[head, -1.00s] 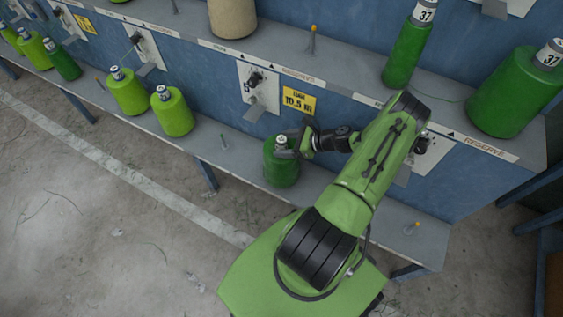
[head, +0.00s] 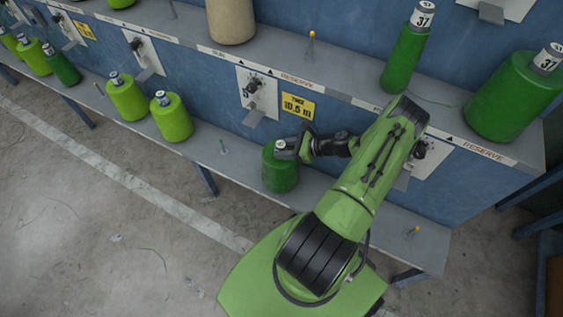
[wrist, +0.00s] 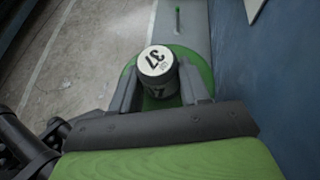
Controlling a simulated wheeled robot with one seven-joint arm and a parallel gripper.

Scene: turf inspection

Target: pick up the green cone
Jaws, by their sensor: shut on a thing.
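The green cone (head: 281,171) is a dark green spool of thread with a dark neck and a white top. It is over the lower shelf near the middle of the head view. My gripper (head: 289,147) is shut on its neck from the right side. In the wrist view the white top (wrist: 155,61) reads 37, and the dark neck sits between the two fingers (wrist: 163,92). The green body (wrist: 196,64) shows behind the fingers. I cannot tell whether its base touches the shelf.
Yellow-green cones (head: 172,117) stand farther left. The upper shelf holds a tall green cone (head: 405,60), a large green cone (head: 507,100) and a beige cone (head: 230,18).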

